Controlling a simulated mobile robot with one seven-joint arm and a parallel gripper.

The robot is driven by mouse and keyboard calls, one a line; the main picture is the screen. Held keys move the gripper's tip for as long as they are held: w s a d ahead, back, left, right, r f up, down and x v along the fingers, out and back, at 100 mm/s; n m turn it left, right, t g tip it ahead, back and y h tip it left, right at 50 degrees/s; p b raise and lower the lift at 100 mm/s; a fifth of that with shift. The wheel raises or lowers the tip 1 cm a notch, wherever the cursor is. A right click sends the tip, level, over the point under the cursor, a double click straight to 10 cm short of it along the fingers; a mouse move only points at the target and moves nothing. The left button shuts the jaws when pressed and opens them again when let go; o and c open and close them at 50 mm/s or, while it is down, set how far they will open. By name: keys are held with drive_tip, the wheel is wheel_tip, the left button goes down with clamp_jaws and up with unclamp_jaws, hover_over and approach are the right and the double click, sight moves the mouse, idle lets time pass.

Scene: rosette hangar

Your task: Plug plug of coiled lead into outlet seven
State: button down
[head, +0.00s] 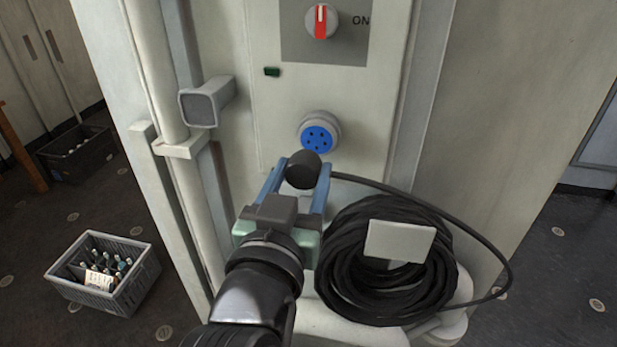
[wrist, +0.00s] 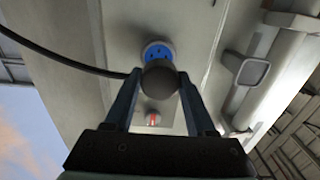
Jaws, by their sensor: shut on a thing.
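The black plug (head: 303,170) is held between the two blue fingers of my gripper (head: 305,176), which is shut on it. The plug also shows in the wrist view (wrist: 160,82). A blue round outlet (head: 317,137) in a grey collar is on the cabinet face, just above and beyond the plug in the head view. In the wrist view the outlet (wrist: 158,51) is partly hidden behind the plug. I cannot tell whether they touch; no number is visible. The black coiled lead (head: 385,262) hangs at the right of my gripper, its cable running to the plug.
A rotary switch with a red handle (head: 320,22) is above the outlet, marked ON. A grey box-like fitting (head: 206,101) juts out at left. A pale tag (head: 399,241) lies over the coil. A grey crate of bottles (head: 104,272) stands on the floor.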

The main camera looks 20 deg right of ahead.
drive_tip(key=shift+p+x, duration=0.35)
drive_tip(key=shift+x, duration=1.85)
drive_tip(key=shift+w+d+b, duration=0.3)
drive_tip(key=shift+w+d, duration=0.05)
drive_tip(key=shift+d, duration=0.1)
drive_tip(key=shift+c, duration=0.7)
unclamp_jaws()
drive_tip(key=b+v, duration=0.3)
drive_tip(key=v, duration=0.8)
drive_tip(key=shift+a+r, duration=0.1)
drive_tip(key=shift+r, duration=0.05)
drive_tip(key=shift+p+v, duration=0.7)
drive_tip(key=shift+v, duration=0.25)
drive_tip(key=s+a+r+n+t+y, duration=0.1)
drive_tip(key=a+r+n+t+y, duration=0.1)
drive_tip(key=r, duration=0.7)
drive_tip(key=a+r+n+t+y, duration=0.2)
drive_tip(key=a+r+t+y, duration=0.2)
drive_tip(key=r, duration=0.5)
drive_tip(key=s+a+r+n+t+y, duration=0.1)
drive_tip(key=a+r+n+t+y, duration=0.1)
drive_tip(key=r+t, duration=0.4)
wheel_tip(320, 180, up, 3)
drive_tip(key=shift+s+a+f+n+y, duration=0.1)
drive_tip(key=shift+s+a+n+y, duration=0.3)
drive_tip(key=shift+a+y, duration=0.5)
